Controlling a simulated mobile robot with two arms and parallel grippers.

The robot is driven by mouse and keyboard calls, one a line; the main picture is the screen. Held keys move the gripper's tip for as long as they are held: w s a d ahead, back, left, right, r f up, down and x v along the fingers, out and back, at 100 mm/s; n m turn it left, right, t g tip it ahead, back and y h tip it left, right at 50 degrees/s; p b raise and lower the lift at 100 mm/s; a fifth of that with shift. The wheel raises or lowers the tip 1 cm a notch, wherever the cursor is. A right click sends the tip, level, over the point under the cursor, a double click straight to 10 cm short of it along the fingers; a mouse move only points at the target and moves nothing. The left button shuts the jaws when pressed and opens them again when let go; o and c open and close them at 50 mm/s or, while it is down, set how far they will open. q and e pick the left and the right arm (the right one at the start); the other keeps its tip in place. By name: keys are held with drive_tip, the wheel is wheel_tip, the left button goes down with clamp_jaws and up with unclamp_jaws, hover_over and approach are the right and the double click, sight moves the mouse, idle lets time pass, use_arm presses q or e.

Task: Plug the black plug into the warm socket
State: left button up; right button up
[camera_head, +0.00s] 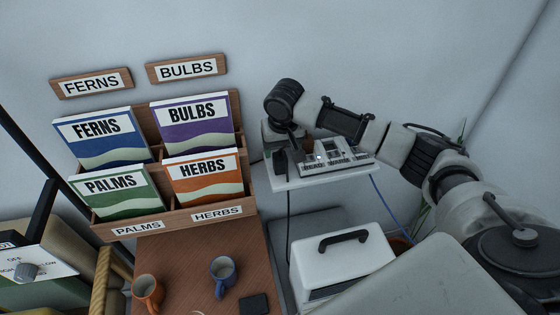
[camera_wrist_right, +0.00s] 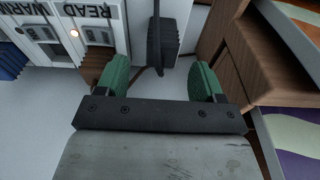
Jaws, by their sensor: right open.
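The white socket strip (camera_head: 335,157) sits on a small wall shelf in the head view. In the right wrist view its labels show upside down: WARM (camera_wrist_right: 22,11) and READ (camera_wrist_right: 90,11), with a lit lamp between their sockets. The warm socket (camera_wrist_right: 40,33) looks empty. The black plug (camera_wrist_right: 162,38) stands beside the strip. My right gripper (camera_wrist_right: 162,78) is open, its green fingertips on either side of the plug's line and apart from it. In the head view the right gripper (camera_head: 283,145) hides the plug. My left gripper is out of view.
A wooden rack (camera_head: 178,218) of seed packets stands close left of the shelf (camera_head: 290,183). A black cord (camera_head: 288,215) hangs below the shelf. A white box with a black handle (camera_head: 340,262) stands beneath. Two mugs are on the brown table (camera_head: 185,260).

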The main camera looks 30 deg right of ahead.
sight(280, 155)
drive_tip(key=f, duration=0.2)
drive_tip(key=f+p, duration=0.1)
drive_tip(key=shift+w+f, duration=0.3)
drive_tip(key=shift+f, duration=0.05)
drive_tip(key=shift+w+f, duration=0.1)
drive_tip(key=shift+f, duration=0.4)
drive_tip(key=c, duration=1)
drive_tip(key=shift+r, duration=0.2)
